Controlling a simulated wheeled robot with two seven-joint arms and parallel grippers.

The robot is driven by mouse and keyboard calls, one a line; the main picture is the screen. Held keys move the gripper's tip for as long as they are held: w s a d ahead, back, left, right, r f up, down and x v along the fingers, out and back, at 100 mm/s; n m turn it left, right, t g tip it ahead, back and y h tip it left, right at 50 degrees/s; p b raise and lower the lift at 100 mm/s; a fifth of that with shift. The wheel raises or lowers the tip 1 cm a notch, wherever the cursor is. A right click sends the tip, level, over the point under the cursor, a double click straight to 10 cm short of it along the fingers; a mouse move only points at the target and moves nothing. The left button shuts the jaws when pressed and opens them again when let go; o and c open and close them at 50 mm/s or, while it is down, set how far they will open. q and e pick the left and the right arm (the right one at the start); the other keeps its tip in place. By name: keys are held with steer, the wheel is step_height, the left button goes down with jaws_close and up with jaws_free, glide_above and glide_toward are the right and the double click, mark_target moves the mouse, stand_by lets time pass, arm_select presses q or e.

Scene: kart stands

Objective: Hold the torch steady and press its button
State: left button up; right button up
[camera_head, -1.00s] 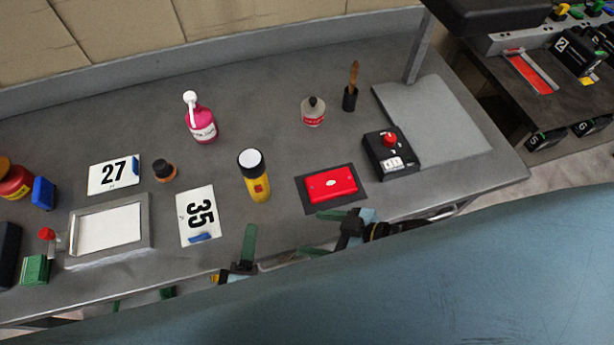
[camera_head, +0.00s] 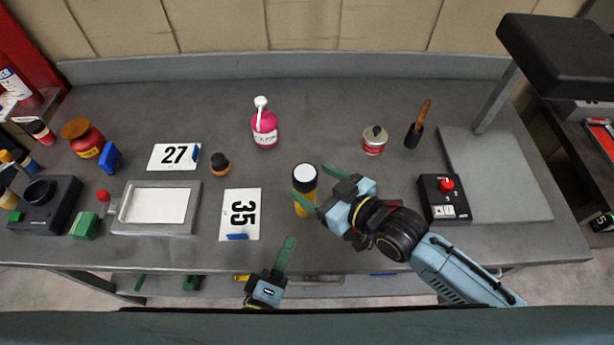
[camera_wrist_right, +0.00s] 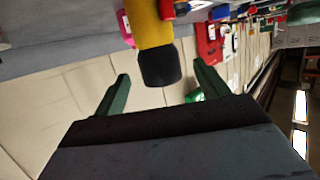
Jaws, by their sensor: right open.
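The torch (camera_head: 305,178), yellow with a black head and a pale lens, stands upright on the grey bench. My right gripper (camera_head: 312,184) is open, its green fingers just to the right of the torch and pointing at it. In the right wrist view the torch (camera_wrist_right: 153,30) lies ahead between the two open fingers (camera_wrist_right: 160,82), with no contact visible. A red patch, seemingly the button (camera_wrist_right: 167,9), shows on its yellow side there. My left gripper (camera_head: 275,270) is low, by the bench's front edge; only one finger shows clearly.
A pink bottle (camera_head: 264,130) and a small orange-black jar (camera_head: 220,164) stand behind. A black box with a red knob (camera_head: 445,198) is right of my right arm, which mostly hides the red case. Bench between torch and bottle is clear.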

steer(key=shift+x, duration=1.9)
steer(key=shift+s, duration=0.1)
steer(key=shift+c, duration=0.4)
arm_select(q)
steer(key=shift+c, duration=0.3)
arm_select(e)
steer(key=c, duration=1.1)
arm_select(q)
jaws_close()
arm_select(e)
steer(key=shift+c, duration=0.2)
